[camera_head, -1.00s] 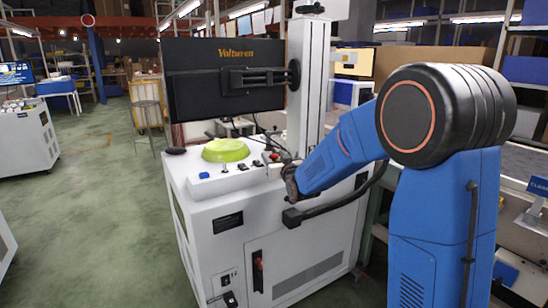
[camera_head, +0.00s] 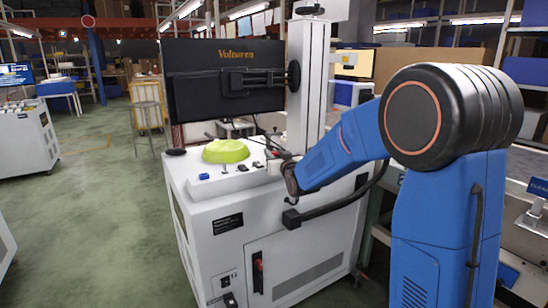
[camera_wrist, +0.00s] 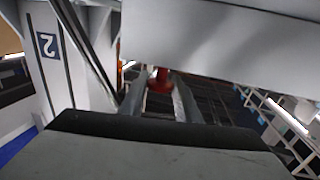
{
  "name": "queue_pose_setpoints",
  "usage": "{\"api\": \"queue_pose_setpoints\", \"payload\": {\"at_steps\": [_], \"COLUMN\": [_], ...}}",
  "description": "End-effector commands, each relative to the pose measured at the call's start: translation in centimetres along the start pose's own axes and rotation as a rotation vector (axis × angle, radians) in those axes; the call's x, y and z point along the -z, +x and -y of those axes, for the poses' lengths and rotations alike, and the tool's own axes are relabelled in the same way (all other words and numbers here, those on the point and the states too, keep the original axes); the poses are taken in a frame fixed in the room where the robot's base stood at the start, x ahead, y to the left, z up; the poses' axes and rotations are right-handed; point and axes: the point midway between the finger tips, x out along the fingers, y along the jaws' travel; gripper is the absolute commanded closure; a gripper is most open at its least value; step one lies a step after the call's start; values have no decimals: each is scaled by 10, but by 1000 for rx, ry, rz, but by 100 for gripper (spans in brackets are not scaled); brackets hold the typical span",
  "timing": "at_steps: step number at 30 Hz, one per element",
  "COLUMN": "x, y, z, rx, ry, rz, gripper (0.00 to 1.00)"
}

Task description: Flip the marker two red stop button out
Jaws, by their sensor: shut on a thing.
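The marker with a dark blue "2" (camera_wrist: 47,45) is on a pale post at the left of the wrist view. The red stop button (camera_wrist: 160,80) shows between the two fingers of my gripper (camera_wrist: 158,98), and the jaws are shut on it. In the head view my gripper (camera_head: 283,163) reaches down at the right edge of the white machine's top (camera_head: 205,187).
A lime-green dome (camera_head: 226,150) and several small buttons and switches stand on the machine top. A black monitor (camera_head: 223,78) and a white column (camera_head: 305,85) rise behind. Green floor (camera_head: 100,220) lies open at left.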

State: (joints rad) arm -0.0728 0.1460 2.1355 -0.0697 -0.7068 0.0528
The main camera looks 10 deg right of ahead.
Motion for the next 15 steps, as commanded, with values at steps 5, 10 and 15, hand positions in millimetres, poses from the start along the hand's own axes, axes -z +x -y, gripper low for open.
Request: {"api": "queue_pose_setpoints", "payload": {"at_steps": [5, 10, 15], "x": [5, 4, 3], "y": [1, 0, 0], "z": [0, 0, 0], "rx": [0, 0, 0], "ry": [0, 0, 0], "rz": [-10, -8, -6], "gripper": [61, 51, 51]}}
